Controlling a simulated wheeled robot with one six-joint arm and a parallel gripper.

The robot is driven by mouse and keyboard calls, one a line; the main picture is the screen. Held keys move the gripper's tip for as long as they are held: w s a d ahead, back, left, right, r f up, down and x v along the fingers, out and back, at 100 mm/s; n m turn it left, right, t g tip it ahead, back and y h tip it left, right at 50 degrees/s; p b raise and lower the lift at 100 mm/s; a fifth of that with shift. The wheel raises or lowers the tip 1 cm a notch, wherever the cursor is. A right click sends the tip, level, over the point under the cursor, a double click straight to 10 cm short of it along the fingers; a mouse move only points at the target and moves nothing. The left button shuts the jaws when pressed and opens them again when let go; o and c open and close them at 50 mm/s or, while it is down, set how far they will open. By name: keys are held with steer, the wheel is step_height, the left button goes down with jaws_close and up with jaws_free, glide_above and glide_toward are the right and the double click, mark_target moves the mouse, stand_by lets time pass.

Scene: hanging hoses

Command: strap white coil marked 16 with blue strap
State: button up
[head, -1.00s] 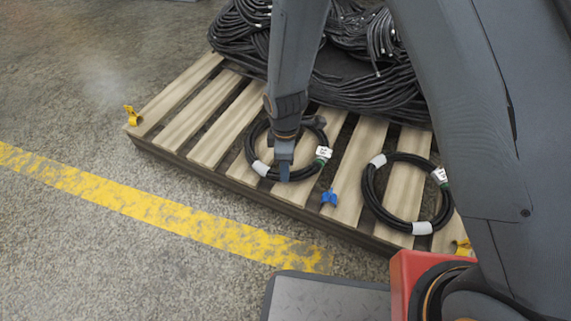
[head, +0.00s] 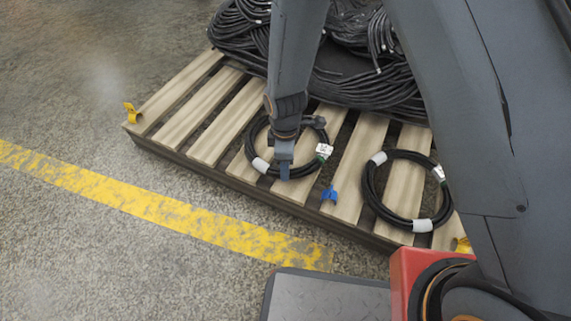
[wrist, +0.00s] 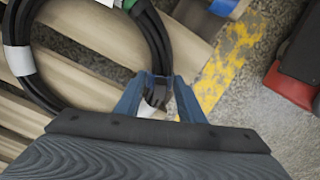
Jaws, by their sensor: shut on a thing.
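Two coils of black hose with white bands and small white tags lie on a wooden pallet; the tag numbers are too small to read. My gripper (head: 284,173) points down at the front of the left coil (head: 303,172). In the wrist view, my blue fingers (wrist: 158,97) are closed around the front stretch of this coil (wrist: 158,45), with a whitish patch between them. A blue strap (head: 329,193) lies on the slats between the two coils, apart from my gripper. It shows partly at the top of the wrist view (wrist: 224,6).
The right coil (head: 368,190) lies near my arm. A large heap of black hoses (head: 375,95) covers the back of the pallet (head: 182,122). Yellow straps sit at the left corner (head: 131,113) and right front edge (head: 462,245).

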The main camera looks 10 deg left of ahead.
steer(key=shift+f, duration=0.4)
stand_by(0.3)
steer(key=o, duration=1.1)
steer(key=shift+r, duration=0.1)
